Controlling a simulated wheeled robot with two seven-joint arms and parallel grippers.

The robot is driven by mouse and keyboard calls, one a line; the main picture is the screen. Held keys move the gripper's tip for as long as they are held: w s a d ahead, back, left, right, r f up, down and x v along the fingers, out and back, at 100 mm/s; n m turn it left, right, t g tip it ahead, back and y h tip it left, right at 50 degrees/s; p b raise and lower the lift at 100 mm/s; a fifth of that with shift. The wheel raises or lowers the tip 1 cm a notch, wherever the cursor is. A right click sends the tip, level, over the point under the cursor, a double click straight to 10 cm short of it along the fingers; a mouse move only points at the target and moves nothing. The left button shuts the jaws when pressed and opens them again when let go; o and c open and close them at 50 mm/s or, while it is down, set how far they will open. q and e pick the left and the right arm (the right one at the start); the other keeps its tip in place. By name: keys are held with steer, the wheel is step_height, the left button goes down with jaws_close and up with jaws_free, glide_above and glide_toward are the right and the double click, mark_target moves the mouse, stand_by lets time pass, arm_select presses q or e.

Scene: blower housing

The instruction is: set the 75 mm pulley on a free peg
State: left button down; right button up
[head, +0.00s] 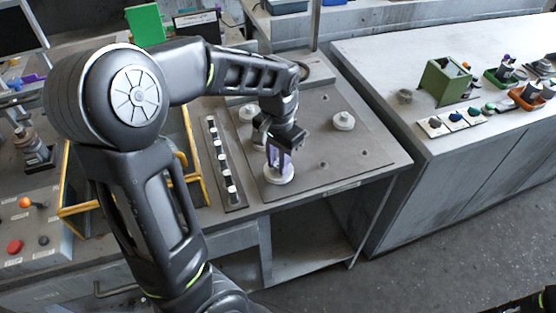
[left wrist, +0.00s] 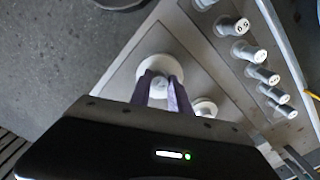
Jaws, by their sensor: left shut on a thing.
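My left gripper (head: 278,156) is shut on the hub of a white pulley (head: 278,175), near the front left of the grey peg plate (head: 365,150). The left wrist view shows the purple fingers (left wrist: 163,90) on either side of the hub of this pulley (left wrist: 152,68). I cannot read its size, nor tell whether it rests on the plate or on a peg; its underside is hidden. A second white pulley (head: 343,121) sits at the plate's right, and a third (head: 248,113) at the back left. A bare peg (head: 323,165) shows at the front middle.
A strip of small white labelled cylinders (head: 226,170) runs along the plate's left side. A yellow-edged frame (head: 195,160) stands left of it. A green box (head: 446,80) and small trays are on the right bench, beyond a gap.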

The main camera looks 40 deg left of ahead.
arm_select(q)
steer(key=shift+f, duration=0.15)
steer(key=shift+f+b, duration=0.35)
steer(key=shift+b, duration=0.05)
steer(key=shift+f, duration=0.1)
stand_by(0.5)
steer(key=shift+f+b, duration=0.3)
steer(key=shift+f, duration=0.05)
stand_by(0.3)
steer(key=c, duration=1.1)
jaws_free()
steer(key=shift+c, duration=0.2)
steer(key=shift+r, duration=0.1)
steer(key=shift+r+p, duration=1)
steer(key=shift+r, duration=0.15)
